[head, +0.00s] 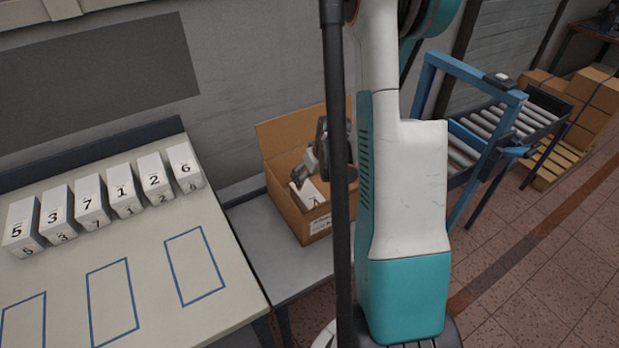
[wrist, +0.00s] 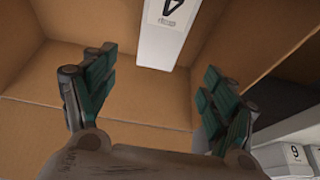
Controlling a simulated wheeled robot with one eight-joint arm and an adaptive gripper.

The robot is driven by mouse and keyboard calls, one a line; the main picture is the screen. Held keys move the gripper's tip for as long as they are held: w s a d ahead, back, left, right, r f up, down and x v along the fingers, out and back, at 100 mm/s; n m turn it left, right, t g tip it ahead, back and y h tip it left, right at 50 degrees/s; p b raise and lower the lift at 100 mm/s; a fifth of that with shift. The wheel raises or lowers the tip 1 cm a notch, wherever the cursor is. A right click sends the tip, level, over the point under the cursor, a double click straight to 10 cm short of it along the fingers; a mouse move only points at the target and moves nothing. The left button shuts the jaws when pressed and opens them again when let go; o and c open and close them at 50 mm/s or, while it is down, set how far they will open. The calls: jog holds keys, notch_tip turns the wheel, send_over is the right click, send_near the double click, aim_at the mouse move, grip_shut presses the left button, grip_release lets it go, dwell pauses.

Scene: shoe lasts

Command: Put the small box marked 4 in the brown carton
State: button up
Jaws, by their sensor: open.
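The brown carton (head: 285,205) stands open on a grey table beside the box table. The small white box marked 4 (head: 307,194) is inside it, and its top with the 4 shows. In the wrist view the box (wrist: 163,48) lies ahead of my gripper, with carton walls (wrist: 120,105) around it. My gripper (wrist: 155,85) is open, its two fingers wide apart and nothing between them. In the head view my gripper (head: 308,168) is over the carton opening, partly hidden by my own arm. I cannot tell how the box rests on the carton's bottom.
A row of white boxes marked 5, 3, 7, 1, 2 and 6 (head: 122,188) stands on the left table (head: 150,290). Blue outlined rectangles (head: 112,300) in front of them are empty. A blue-framed roller conveyor (head: 500,125) and stacked cartons (head: 590,95) are at right.

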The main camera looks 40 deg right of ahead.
jog(key=p+v, duration=0.1)
jog(key=v, duration=0.5)
jog(key=shift+s+r+p, duration=0.2)
jog(key=shift+r+p, duration=0.15)
jog(key=shift+r, duration=0.05)
